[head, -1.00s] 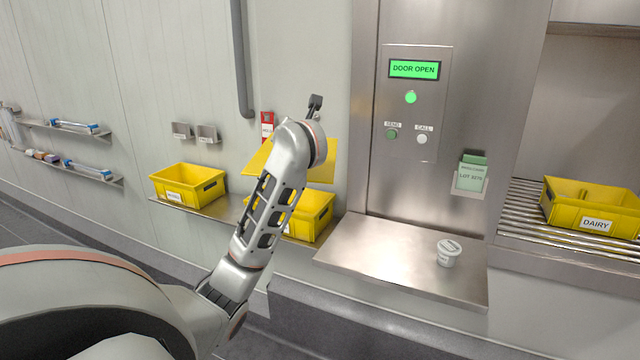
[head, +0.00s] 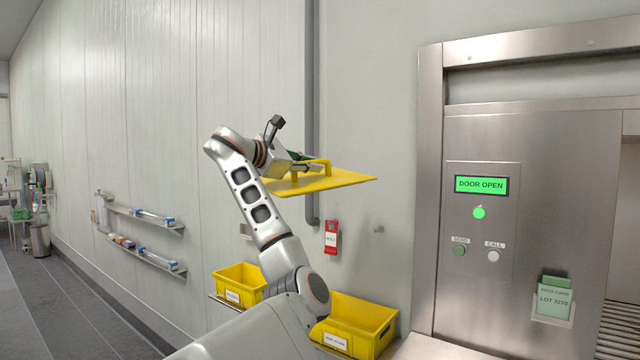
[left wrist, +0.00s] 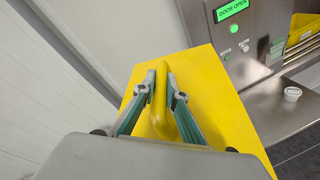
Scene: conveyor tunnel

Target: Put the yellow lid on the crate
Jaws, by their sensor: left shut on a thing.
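The yellow lid (head: 345,180) is a flat plate with a raised handle, held in the air roughly level. My left gripper (head: 312,166) is shut on the lid's handle. In the left wrist view both fingers press the handle (left wrist: 160,70) from its two sides, and the lid (left wrist: 215,95) spreads out beneath. Two open yellow crates stand below the lid against the wall: a left one (head: 250,271) and a nearer right one (head: 383,330). My arm hides part of them. A third yellow crate (left wrist: 302,30) shows at the edge of the left wrist view. My right gripper is not in view.
A steel panel (head: 485,300) with a green "DOOR OPEN" display (head: 481,185) stands at the right. A white tub (left wrist: 292,94) sits on the steel shelf (left wrist: 270,110). A vertical grey pipe (head: 312,110) runs down the wall behind the lid.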

